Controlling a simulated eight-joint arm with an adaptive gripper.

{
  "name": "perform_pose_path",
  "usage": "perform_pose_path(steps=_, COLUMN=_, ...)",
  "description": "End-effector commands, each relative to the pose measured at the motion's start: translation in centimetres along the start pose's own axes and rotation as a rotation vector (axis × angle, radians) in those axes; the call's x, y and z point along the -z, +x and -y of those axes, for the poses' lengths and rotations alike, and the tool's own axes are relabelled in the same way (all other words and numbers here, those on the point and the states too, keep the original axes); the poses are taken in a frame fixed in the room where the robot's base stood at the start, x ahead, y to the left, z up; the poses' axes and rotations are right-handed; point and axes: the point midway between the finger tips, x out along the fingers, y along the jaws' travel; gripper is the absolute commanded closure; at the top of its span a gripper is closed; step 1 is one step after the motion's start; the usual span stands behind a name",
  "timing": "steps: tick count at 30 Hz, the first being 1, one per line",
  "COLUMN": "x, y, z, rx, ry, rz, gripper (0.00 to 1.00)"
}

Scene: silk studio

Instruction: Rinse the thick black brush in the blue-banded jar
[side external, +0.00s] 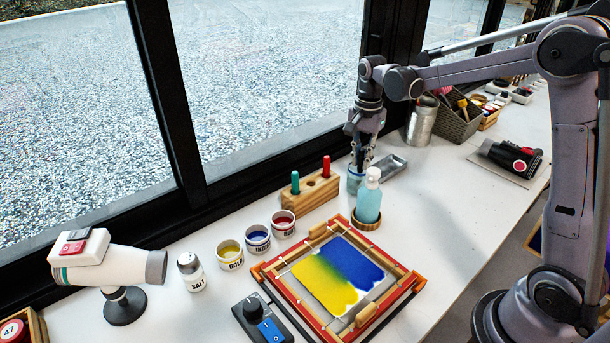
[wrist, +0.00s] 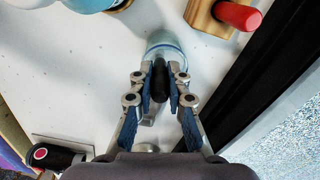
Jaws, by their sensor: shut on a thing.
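My gripper (side external: 361,158) is shut on the thick black brush, just above the blue-banded jar (side external: 355,184). In the wrist view the brush's black handle (wrist: 160,82) stands between the two fingertips (wrist: 160,84). The clear jar with its blue band (wrist: 166,46) shows right behind the fingers there. The brush's lower end is hidden, so I cannot tell how deep it reaches into the jar. The wooden brush stand (side external: 316,192) is left of the jar, holding a green-handled brush (side external: 295,182) and a red-handled brush (side external: 326,167).
A grey metal tray (side external: 389,166) lies close right. The window frame runs behind.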

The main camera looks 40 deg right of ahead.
Motion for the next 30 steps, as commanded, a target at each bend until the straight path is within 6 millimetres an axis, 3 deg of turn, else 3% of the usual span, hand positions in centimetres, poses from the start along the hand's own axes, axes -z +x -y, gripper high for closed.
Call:
perform_pose_path(steps=6, x=1.2, y=-0.8, z=0.0, rx=0.0, ry=0.002, rz=0.0, gripper=1.0)
perform_pose_path(steps=12, x=1.3, y=0.4, z=0.8, rx=0.0, ry=0.0, rz=0.0, gripper=1.0)
perform_pose_path(steps=30, x=0.9, y=-3.6, z=0.7, rx=0.0, ry=0.0, rz=0.0, gripper=1.0)
